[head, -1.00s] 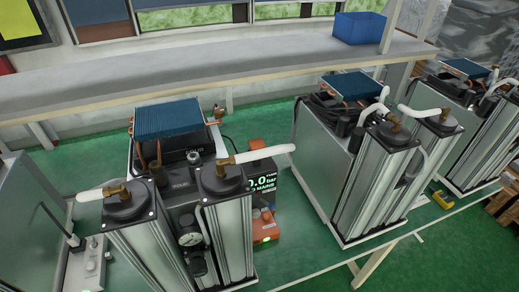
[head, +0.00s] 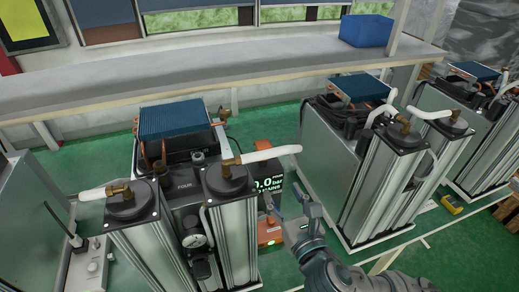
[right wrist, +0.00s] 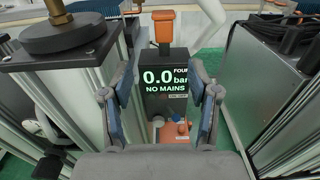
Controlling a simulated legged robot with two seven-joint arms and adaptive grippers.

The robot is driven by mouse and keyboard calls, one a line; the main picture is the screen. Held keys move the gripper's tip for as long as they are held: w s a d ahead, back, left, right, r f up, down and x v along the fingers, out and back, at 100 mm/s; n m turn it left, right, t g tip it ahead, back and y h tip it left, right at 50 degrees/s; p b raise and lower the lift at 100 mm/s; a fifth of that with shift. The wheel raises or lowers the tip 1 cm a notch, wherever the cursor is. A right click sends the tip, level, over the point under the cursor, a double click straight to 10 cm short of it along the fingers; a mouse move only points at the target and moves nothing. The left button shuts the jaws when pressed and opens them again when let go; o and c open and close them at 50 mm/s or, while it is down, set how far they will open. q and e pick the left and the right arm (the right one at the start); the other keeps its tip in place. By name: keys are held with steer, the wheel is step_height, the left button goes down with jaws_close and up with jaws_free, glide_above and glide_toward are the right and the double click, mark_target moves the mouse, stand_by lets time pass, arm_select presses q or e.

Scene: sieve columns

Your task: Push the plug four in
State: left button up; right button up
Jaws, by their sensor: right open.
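The unit labelled FOUR (head: 185,186) stands at the left with two silver columns. Its black display (right wrist: 165,88) reads 0.0 bar, FOUR, NO MAINS in the right wrist view. Below the display is an orange base (right wrist: 172,135) with small blue and white parts; I cannot tell which of these is plug four. My right gripper (head: 294,206) is just right of the display in the head view. In the right wrist view its open, empty fingers (right wrist: 161,80) stand either side of the display, nearer the camera. My left gripper is not in view.
A silver column (head: 238,240) of unit FOUR stands close left of my right gripper, with a white hose (head: 262,154) above. A second unit (head: 335,165) stands to the right. A narrow gap separates them. A blue bin (head: 365,31) is on the back shelf.

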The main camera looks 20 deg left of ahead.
steer(key=p, duration=0.1)
glide_toward(265, 153)
steer(key=x, duration=0.4)
steer(key=shift+w+d, duration=0.1)
steer(key=shift+w, duration=0.25)
steer(key=x, duration=0.4)
steer(key=a+p+x, duration=0.1)
steer(key=x, duration=0.1)
steer(key=shift+s+a, duration=0.1)
steer(key=shift+w+a, duration=0.2)
steer(key=shift+w, duration=0.25)
steer(key=shift+d, duration=0.4)
steer(key=c, duration=0.7)
jaws_close()
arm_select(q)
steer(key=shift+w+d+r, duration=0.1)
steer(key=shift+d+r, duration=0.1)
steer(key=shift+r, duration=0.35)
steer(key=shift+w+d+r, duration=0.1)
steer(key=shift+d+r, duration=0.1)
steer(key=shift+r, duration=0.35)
arm_select(e)
steer(key=shift+s+a, duration=0.1)
steer(key=shift+a, duration=0.05)
